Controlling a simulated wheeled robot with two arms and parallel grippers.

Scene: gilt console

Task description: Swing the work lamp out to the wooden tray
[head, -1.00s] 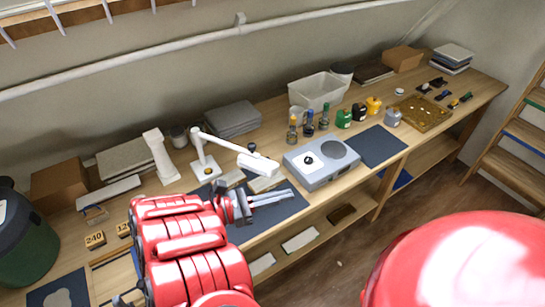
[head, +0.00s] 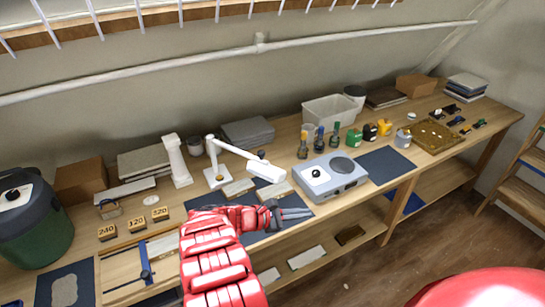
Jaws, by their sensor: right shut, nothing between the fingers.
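The white work lamp (head: 239,154) stands on a square white base at the back of the bench. Its arm slants right, and its head (head: 266,172) hangs over the bench left of the grey two-dial unit. A shallow brown tray (head: 438,149), which looks like the wooden tray, lies at the bench's right end with small items in it. My right gripper (head: 297,214) is shut and empty. It points right in front of the lamp head, apart from it in the picture, over the dark mat's edge. My left gripper is not in view.
The grey unit (head: 331,178), several small bottles (head: 354,138) and a white bin (head: 329,111) stand between lamp and tray. A white column (head: 177,161) stands left of the lamp. A blue mat (head: 385,162) right of the unit is bare.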

